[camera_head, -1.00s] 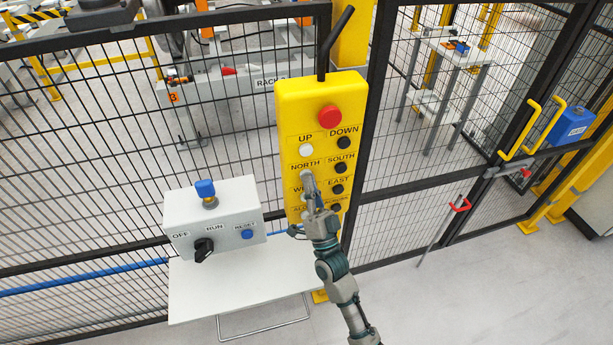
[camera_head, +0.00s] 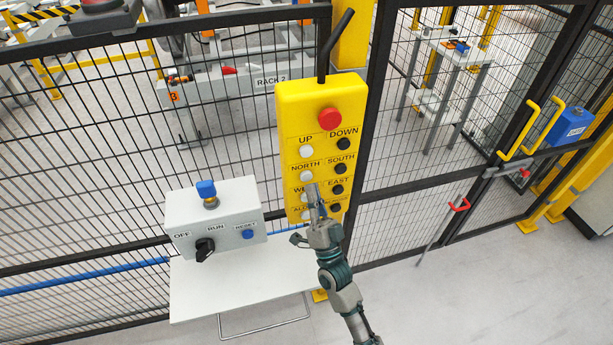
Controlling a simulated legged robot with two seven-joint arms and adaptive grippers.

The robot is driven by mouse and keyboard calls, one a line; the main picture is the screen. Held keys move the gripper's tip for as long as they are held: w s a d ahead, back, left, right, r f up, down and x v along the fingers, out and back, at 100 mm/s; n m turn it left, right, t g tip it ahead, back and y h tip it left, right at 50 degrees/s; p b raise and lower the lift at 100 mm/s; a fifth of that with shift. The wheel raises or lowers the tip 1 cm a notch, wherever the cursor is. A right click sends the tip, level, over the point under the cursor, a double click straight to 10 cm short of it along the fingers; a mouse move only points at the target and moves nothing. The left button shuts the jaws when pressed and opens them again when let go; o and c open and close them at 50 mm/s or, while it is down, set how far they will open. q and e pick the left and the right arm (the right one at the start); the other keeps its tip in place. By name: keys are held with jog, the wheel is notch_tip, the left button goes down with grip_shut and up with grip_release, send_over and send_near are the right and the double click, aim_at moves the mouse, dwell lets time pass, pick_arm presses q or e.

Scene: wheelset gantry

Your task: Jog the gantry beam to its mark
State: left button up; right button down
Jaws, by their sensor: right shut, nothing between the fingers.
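A yellow pendant (camera_head: 287,120) hangs on the fence with a red button (camera_head: 329,118) on top. Its rows are labelled UP, DOWN, NORTH, SOUTH, WEST, EAST and a partly hidden bottom row. The white NORTH button (camera_head: 306,176) shows clear. My right gripper (camera_head: 312,188) is shut and empty, in front of the pendant just below NORTH, partly covering the WEST label and button. I cannot tell whether it touches the pendant. A dark body with a red part (camera_head: 104,14) shows at the top left edge; I cannot tell whether it belongs to the gantry beam. My left gripper is not in view.
A grey box (camera_head: 228,206) with an OFF/RUN switch (camera_head: 204,248), blue RESET button (camera_head: 248,234) and blue-topped knob (camera_head: 206,190) stands on a white shelf (camera_head: 235,293). Black mesh fence surrounds the cell. Floor at lower right is clear.

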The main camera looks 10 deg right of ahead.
jog(key=s+p, duration=0.1)
jog(key=s, duration=0.3)
jog(key=shift+s+d, duration=0.1)
dwell(1.8)
